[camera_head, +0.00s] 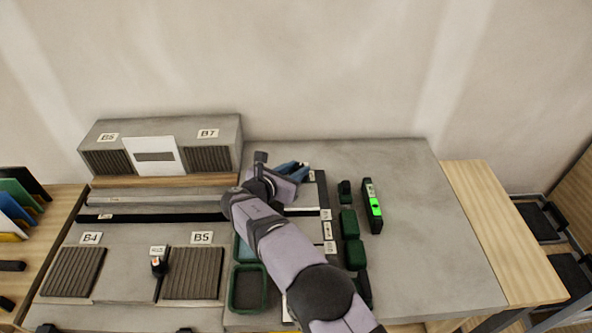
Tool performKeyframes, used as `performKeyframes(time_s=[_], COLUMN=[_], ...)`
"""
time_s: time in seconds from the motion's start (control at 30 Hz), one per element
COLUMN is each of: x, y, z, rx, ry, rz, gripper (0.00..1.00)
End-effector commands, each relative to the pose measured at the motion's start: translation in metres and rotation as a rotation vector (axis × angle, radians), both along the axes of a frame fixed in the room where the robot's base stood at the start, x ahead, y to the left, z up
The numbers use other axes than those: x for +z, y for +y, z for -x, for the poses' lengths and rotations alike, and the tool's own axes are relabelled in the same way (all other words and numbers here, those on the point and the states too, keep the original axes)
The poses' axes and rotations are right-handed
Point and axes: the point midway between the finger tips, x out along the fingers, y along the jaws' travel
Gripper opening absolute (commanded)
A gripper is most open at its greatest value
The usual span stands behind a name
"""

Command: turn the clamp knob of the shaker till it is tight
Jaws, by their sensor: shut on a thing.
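My gripper (287,175) is at the end of my mauve arm, over the dark strip right of the grey block marked B7. It is shut on a small blue thing (292,167), most of which the gripper hides, so I cannot tell what it is. I cannot make out a shaker or its clamp knob for certain.
A grey block (225,133) marked B6 and B7 stands back left. Ribbed pads (73,272) lie at front left. Green trays (248,289) and a black device with a lit green face (373,205) flank my arm. The grey bench (430,250) is clear at right.

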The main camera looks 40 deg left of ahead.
Motion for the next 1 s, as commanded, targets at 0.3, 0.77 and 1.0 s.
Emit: performKeyframes(time_s=[0.3, 0.77, 1.0], x=[0.001, 0.003, 0.014], y=[0.0, -0.001, -0.005], z=[0.0, 0.008, 0.033], rx=[0.0, 0.003, 0.004], ry=[-0.001, -0.001, -0.002], rz=[0.001, 0.0, -0.002], gripper=[0.43, 0.43, 0.43])
